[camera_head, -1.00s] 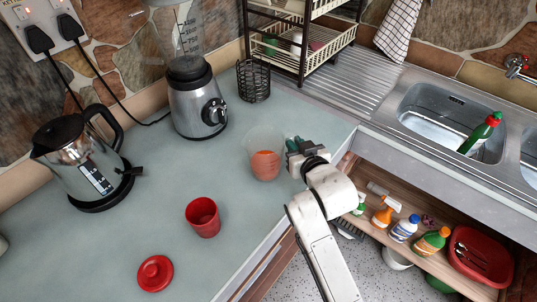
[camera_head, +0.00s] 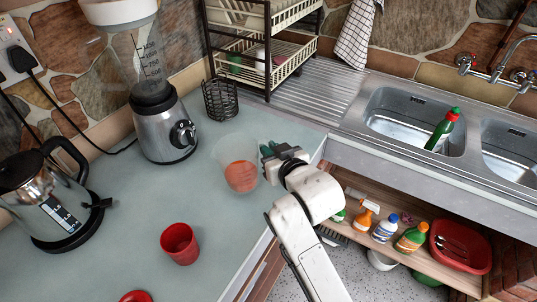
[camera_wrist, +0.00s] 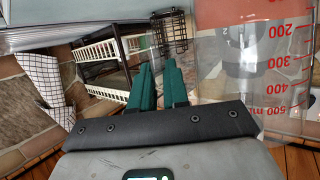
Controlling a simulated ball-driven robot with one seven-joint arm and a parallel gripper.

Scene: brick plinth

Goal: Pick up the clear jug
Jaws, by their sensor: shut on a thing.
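The clear jug (camera_head: 229,155) is see-through, with an orange-red patch low inside it. It is over the grey worktop, left of my gripper (camera_head: 268,151). In the wrist view the jug (camera_wrist: 270,72) fills the right side, with red measuring marks up to 500 ml. My gripper's green fingers (camera_wrist: 157,78) are close together beside the jug's wall, shut on the jug. The exact part between the fingertips is hard to make out because it is clear. The jug looks roughly upright; I cannot tell for sure how far its base is from the worktop.
A red cup (camera_head: 180,245) and a red lid (camera_head: 136,297) are in front on the worktop. A blender (camera_head: 165,130), a kettle (camera_head: 40,205) and a wire holder (camera_head: 220,100) stand behind and left. A dish rack (camera_head: 270,65) and sink (camera_head: 395,120) lie beyond.

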